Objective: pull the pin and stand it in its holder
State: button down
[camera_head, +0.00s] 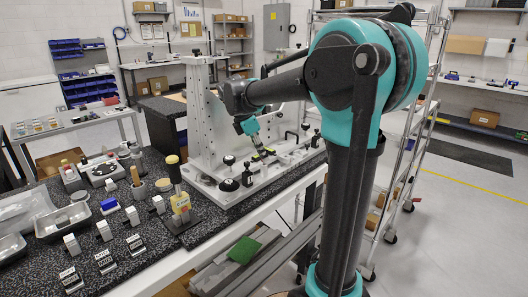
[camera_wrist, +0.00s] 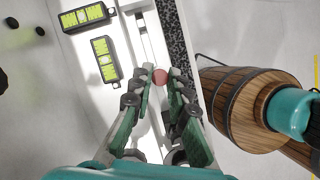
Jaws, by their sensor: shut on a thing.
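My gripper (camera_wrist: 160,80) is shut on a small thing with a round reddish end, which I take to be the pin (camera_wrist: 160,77). Only that end shows between the fingertips; the rest is hidden. In the head view my gripper (camera_head: 264,153) reaches down over the base of the pale mirror fixture (camera_head: 199,110), and the pin is too small to make out. I cannot tell whether this is the holder.
Two dark-framed pieces with yellow-green faces (camera_wrist: 85,17) (camera_wrist: 105,60) lie left of the fingers. A banded wooden barrel (camera_wrist: 240,105) is close on the right. Metal trays (camera_head: 63,221) and several small labelled blocks crowd the bench's left part. A wire rack (camera_head: 405,150) stands behind my arm.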

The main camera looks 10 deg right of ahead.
jog(key=shift+f, duration=0.45)
jog(key=c, duration=1.4)
grip_release()
jog(key=shift+r, duration=0.15)
jog(key=v, duration=1.1)
jog(key=shift+r, duration=0.35)
jog(key=shift+s+a, duration=0.1)
